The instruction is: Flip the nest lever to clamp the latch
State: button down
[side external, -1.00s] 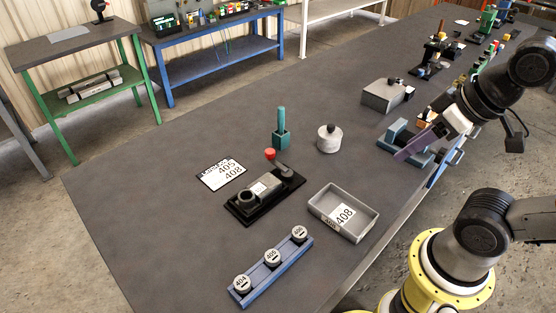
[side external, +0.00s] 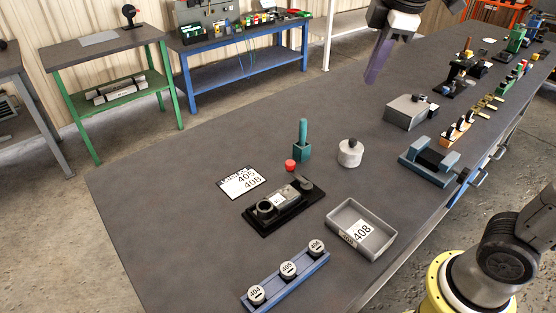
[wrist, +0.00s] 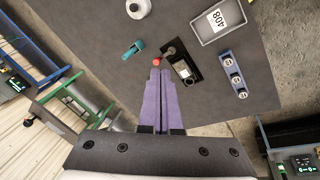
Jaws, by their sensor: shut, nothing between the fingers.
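The nest is a black base (side external: 258,222) holding a grey body with a round socket and a white label; it also shows in the wrist view (wrist: 194,62). Its lever has a red knob (side external: 290,165) that sticks out behind the base, towards the green block; the knob also shows in the wrist view (wrist: 157,62). I cannot make out a separate latch. My gripper (side external: 371,82), with long purple fingers, is shut and empty. It is raised high above the table, apart from the nest. In the wrist view its fingertips (wrist: 159,71) line up just below the knob, partly covering that area.
A teal upright-handled block (side external: 302,145) and a round grey weight (side external: 350,153) stand behind the nest. A grey tray marked 408 (side external: 378,238) is at its right. A blue rail with numbered discs (side external: 290,283) is in front, and a label card (side external: 241,181) lies at left.

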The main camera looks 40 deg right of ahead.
aim_at(299, 175)
jog(key=w+a+f+n+g, duration=0.1)
jog(key=w+a+f+n, duration=0.15)
jog(key=w, duration=0.55)
jog(key=w+a+f+n+g+h, duration=0.1)
jog(key=w+a+f, duration=0.4)
jog(key=f, duration=0.3)
jog(key=w+a+f+n+g, duration=0.2)
jog(key=w+a+f, duration=0.3)
jog(key=a+f, duration=0.1)
jog(key=shift+w+f+h, duration=0.15)
jog(key=shift+f+h, duration=0.25)
jog(key=shift+f, duration=0.45)
jog(key=x, duration=0.9)
jog(key=shift+f, duration=0.35)
jog(key=shift+s+d+f, duration=0.1)
jog(key=shift+s+d, duration=0.05)
jog(key=shift+d, duration=0.45)
jog(key=shift+s+d, duration=0.2)
jog(key=shift+d, duration=0.4)
jog(key=shift+s+d, duration=0.2)
jog(key=shift+d, duration=0.6)
